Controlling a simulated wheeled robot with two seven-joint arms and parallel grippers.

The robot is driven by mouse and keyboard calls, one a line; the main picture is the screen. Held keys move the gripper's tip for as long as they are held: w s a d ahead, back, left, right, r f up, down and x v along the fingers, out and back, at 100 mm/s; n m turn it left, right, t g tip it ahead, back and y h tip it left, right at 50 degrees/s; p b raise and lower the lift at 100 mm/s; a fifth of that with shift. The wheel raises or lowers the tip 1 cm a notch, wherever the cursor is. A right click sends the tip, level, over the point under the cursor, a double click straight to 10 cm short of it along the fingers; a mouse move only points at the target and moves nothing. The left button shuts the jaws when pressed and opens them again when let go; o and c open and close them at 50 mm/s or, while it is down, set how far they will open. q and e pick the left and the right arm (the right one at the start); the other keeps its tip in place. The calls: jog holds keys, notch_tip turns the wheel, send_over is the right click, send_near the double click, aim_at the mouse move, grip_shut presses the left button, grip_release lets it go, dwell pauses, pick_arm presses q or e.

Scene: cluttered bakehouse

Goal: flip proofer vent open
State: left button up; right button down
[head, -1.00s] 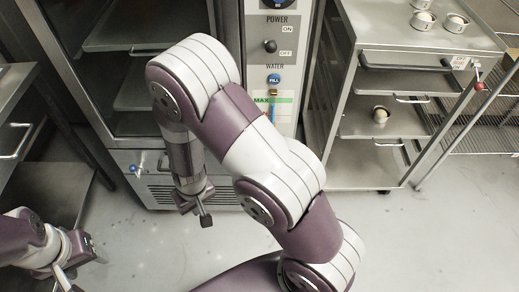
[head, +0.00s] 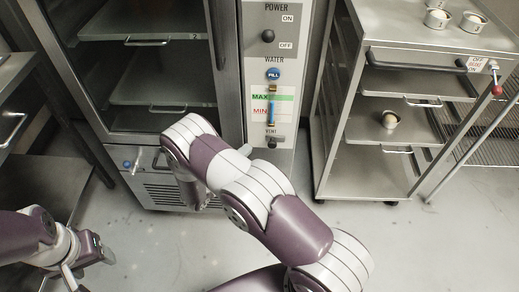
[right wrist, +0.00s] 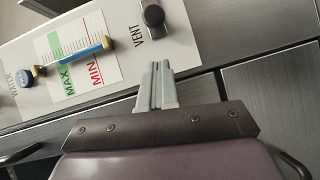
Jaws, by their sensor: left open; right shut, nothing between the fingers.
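The proofer's control panel (head: 284,90) stands right of its glass door. The vent control is a small dark knob (head: 272,142) low on this panel, under the water gauge. In the right wrist view the vent knob (right wrist: 153,15) sits beside the printed VENT label, at the top of the picture. My right gripper (right wrist: 157,68) is shut and empty, its fingertips pointing at the panel a little below the knob in that view, with a visible gap between. In the head view my right arm mostly hides this gripper. My left gripper (head: 75,280) is open at the lower left, far from the panel.
The water gauge (head: 271,106) and blue FILL button (head: 273,74) are just above the vent, with the power switch (head: 267,36) higher up. A steel rack cart (head: 420,55) with small cups stands to the right. The floor in front is clear.

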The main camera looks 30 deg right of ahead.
aim_at(270, 140)
jog(key=shift+s+d+f, duration=0.1)
jog(key=shift+s+d, duration=0.05)
jog(key=shift+d, duration=0.7)
jog(key=shift+s+d+f, duration=0.1)
jog(key=shift+d+f, duration=0.05)
jog(key=shift+d, duration=0.65)
jog(key=shift+s+d+f, duration=0.1)
jog(key=shift+s+d, duration=0.05)
jog(key=shift+d, duration=0.7)
